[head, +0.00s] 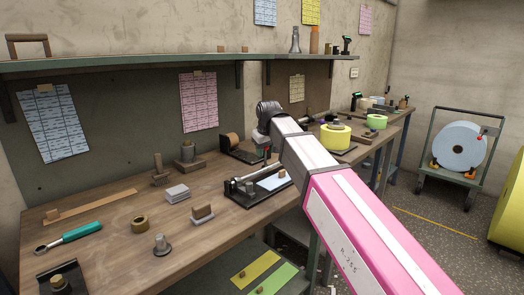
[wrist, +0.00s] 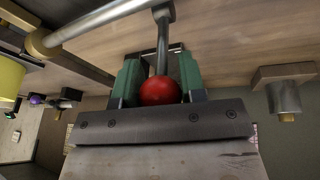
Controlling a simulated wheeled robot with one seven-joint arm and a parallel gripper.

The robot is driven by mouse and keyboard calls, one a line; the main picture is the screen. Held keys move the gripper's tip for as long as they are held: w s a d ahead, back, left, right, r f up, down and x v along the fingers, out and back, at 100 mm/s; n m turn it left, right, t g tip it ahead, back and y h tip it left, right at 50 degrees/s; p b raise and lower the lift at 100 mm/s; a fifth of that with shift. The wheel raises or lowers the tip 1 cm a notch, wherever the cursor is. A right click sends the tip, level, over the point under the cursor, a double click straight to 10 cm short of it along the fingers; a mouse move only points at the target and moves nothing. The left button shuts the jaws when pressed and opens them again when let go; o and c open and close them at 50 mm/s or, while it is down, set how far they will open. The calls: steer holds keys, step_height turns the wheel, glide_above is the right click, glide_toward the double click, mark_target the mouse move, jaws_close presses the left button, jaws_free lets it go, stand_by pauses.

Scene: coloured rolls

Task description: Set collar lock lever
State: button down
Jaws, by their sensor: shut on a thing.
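In the wrist view, the lever is a grey metal stem (wrist: 164,45) with a round red knob (wrist: 160,91) at its near end. My gripper (wrist: 160,68) is shut on the red knob, with one green finger on each side. The stem's far end meets a pale metal rod (wrist: 100,20) at the top. A brass-coloured ring (wrist: 42,43), perhaps a collar, sits around the rod at the upper left.
The wooden bench (head: 105,210) holds a black rod fixture (head: 237,192), a green-handled tool (head: 80,232), a brown ring (head: 139,222) and small blocks. A yellow roll (head: 335,136) stands behind my arm. A shelf (head: 170,60) runs above. A cart holds a pale blue roll (head: 459,146) at right.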

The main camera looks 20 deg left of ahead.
steer(key=d+y, duration=0.1)
steer(key=s+t+y, duration=0.1)
steer(key=d+t+y, duration=0.1)
steer(key=shift+s+d+f+m+y, duration=0.15)
steer(key=shift+s+d+m+y, duration=0.05)
steer(key=shift+d+m+y, duration=0.15)
steer(key=shift+s+d+f, duration=0.4)
steer(key=shift+d, duration=0.3)
steer(key=c, duration=0.7)
jaws_free()
steer(key=v, duration=1)
steer(key=shift+s+d+r, duration=0.15)
steer(key=shift+s+r, duration=0.05)
steer(key=shift+r, duration=0.15)
